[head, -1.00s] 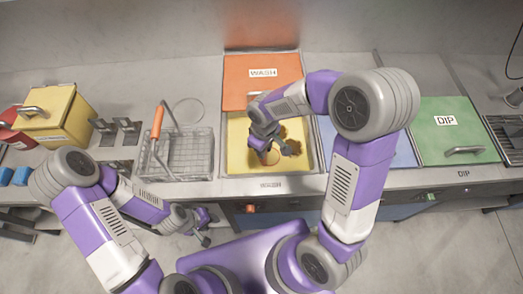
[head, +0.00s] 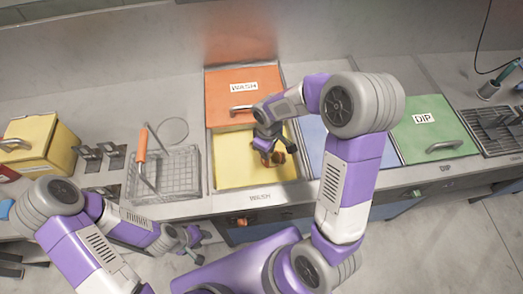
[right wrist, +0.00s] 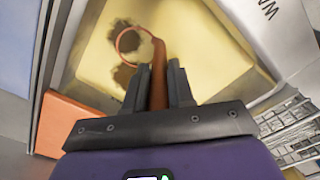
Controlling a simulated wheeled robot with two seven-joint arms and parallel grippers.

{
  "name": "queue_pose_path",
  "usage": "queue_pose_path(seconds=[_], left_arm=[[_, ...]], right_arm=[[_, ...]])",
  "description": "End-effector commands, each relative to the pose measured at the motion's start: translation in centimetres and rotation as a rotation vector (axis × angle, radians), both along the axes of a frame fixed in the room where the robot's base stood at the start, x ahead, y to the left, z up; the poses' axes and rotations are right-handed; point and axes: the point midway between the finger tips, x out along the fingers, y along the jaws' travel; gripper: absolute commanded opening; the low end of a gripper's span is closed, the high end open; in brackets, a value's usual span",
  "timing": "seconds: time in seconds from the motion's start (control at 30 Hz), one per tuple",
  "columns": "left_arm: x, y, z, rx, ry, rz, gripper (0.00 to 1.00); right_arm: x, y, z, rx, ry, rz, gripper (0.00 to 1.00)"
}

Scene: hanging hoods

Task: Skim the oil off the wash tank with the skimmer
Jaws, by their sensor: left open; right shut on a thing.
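The wash tank (head: 232,172) is an open basin with a yellow inside, below a raised orange lid (head: 268,80) marked WASH. My right gripper (head: 268,140) is over the right half of the tank, shut on the orange-brown handle of the skimmer (right wrist: 158,80). The skimmer's round ring (right wrist: 118,42) is over the yellow surface in the right wrist view. Dark brown oil (right wrist: 123,76) lies in patches beside and beyond the ring. In the head view the oil (head: 279,158) is partly hidden by my gripper. My left gripper (head: 192,246) is open and empty, below the counter's front edge.
A wire basket (head: 180,172) with an orange-handled hook stands left of the tank. A yellow lidded box (head: 42,148) is farther left. A blue panel (head: 312,140) and a green DIP lid (head: 432,130) lie to the right. The floor in front is clear.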

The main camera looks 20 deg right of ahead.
Motion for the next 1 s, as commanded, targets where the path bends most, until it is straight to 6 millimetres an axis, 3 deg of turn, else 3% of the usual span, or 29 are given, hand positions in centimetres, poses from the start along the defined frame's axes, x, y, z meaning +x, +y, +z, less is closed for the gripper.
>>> queue_pose_path(seconds=[0.2, 0.43, 1.0], left_arm=[[0.0, 0.0, 0.2, 0.0, 0.0, 0.0, 0.43], [0.0, 0.0, 0.3, 0.0, 0.0, 0.0, 0.43], [0.0, 0.0, 1.0, 0.0, 0.0, 0.0, 0.43]], right_arm=[[-0.5, -1.8, 0.1, 0.001, -0.001, -0.003, 0.0], [-0.5, -2.3, 0.0, 0.0, -0.001, 0.001, 0.0], [4.2, -0.4, 0.1, 0.0, 0.0, 0.0, 0.0]])
